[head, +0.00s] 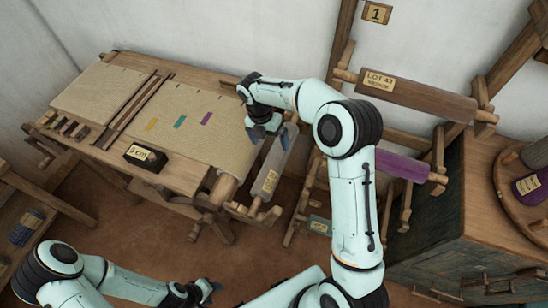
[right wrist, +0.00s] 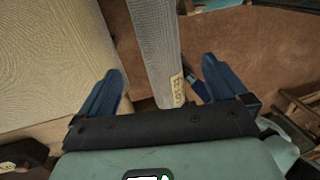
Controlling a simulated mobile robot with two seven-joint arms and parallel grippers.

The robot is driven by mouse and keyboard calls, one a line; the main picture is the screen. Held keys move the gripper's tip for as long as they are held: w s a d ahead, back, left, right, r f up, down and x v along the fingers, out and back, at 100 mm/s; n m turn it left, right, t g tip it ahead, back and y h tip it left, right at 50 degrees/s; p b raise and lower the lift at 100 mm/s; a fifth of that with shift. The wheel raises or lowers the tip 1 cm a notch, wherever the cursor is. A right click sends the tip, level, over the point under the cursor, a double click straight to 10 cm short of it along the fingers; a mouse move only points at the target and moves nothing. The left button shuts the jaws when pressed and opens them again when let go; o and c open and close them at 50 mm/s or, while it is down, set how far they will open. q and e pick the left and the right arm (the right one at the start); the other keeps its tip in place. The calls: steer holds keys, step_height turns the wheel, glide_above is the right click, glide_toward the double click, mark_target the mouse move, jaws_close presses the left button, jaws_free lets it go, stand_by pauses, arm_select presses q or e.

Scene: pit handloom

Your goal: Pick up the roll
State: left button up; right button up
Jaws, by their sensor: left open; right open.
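A grey roll (head: 274,170) with a tan label hangs at the right end of the loom bench, held in a wooden frame. My right gripper (head: 264,132) is open at the upper end of this roll. In the right wrist view the grey roll (right wrist: 155,45) runs between the two spread blue fingers of the right gripper (right wrist: 161,72), its label near the right finger. Whether the fingers touch it I cannot tell. My left gripper (head: 208,288) is open and empty, low at the bottom of the head view, away from the rolls.
A brown roll labelled LOT 43 (head: 415,95) and a purple roll (head: 402,166) sit on a wall rack to the right. The loom cloth (head: 185,120) carries coloured marks. A dark labelled block (head: 145,157) lies on the bench edge. A wooden cabinet (head: 490,225) stands at right.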

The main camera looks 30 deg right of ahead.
mark_target(274, 154)
steer(key=f, duration=0.4)
steer(key=shift+s+d+f, duration=0.1)
steer(key=shift+s+d, duration=0.1)
steer(key=shift+s, duration=0.2)
steer(key=f, duration=0.2)
steer(key=d+f, duration=0.1)
steer(key=f, duration=0.2)
steer(key=shift+s+f+b, duration=0.1)
steer(key=shift+f+b, duration=0.2)
arm_select(q)
steer(key=shift+s+f, duration=0.45)
steer(key=shift+f, duration=0.1)
arm_select(e)
steer(key=shift+r, duration=0.1)
steer(key=c, duration=1.6)
arm_select(q)
steer(key=w+r+p, duration=0.2)
steer(key=w+r, duration=0.1)
arm_select(e)
step_height(274, 154, up, 20)
steer(key=shift+r, duration=0.1)
arm_select(q)
steer(key=shift+s, duration=0.1)
